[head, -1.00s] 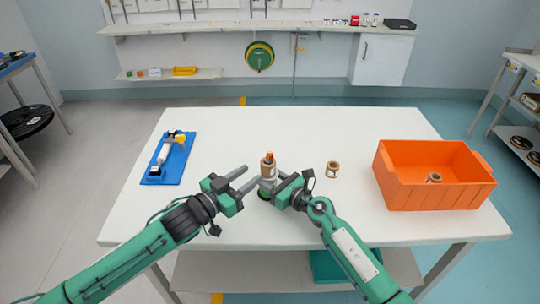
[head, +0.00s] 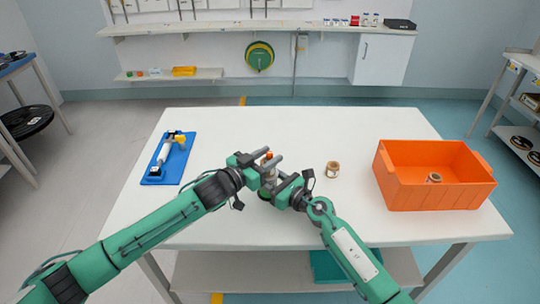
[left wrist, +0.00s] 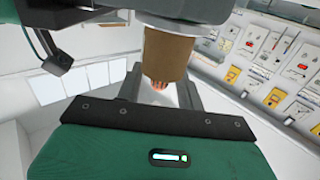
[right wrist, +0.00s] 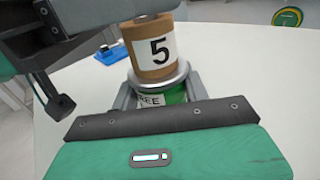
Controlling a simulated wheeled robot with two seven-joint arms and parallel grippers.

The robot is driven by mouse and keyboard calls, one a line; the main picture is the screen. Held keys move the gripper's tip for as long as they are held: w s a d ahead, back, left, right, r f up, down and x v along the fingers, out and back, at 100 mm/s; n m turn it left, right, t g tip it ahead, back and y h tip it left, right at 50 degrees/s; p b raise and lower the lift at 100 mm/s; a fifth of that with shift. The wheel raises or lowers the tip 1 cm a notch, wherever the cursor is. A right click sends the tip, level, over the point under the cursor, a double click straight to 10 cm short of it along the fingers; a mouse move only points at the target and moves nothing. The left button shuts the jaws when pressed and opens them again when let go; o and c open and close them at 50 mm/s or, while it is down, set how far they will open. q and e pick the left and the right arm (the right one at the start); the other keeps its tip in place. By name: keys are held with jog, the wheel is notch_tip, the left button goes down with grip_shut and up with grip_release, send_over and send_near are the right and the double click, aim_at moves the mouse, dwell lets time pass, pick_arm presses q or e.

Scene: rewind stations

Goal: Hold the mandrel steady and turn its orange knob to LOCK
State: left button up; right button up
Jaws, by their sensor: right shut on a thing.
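The mandrel stands upright near the table's front middle, with its grey flange and green base (right wrist: 172,95) in the right wrist view. A brown core marked 5 (right wrist: 153,48) sits on it. The green band reads "REE" where visible; the rest is hidden. The orange knob (head: 268,154) tops the mandrel and also shows in the left wrist view (left wrist: 159,85). My left gripper (head: 273,157) is open, its fingers on either side of the knob with gaps visible. My right gripper (head: 264,187) is shut on the mandrel, low down below the core.
A loose brown core (head: 333,169) stands right of the mandrel. An orange bin (head: 440,195) with a core (head: 433,178) inside is at the right. A blue tray (head: 154,180) holding a tool (head: 166,152) lies at the left. The table (head: 310,125) behind the mandrel is clear.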

pick_arm(q)
jog(key=shift+w+d, duration=0.35)
jog(key=shift+d, duration=0.05)
grip_shut()
jog(key=shift+d, duration=0.1)
jog(key=shift+s+d+n+t+y, duration=0.1)
jog(key=shift+d+n+t+y, duration=0.05)
jog(key=shift+n+t+y, duration=0.55)
jog(key=shift+n+y, duration=0.1)
jog(key=shift+a, duration=0.2)
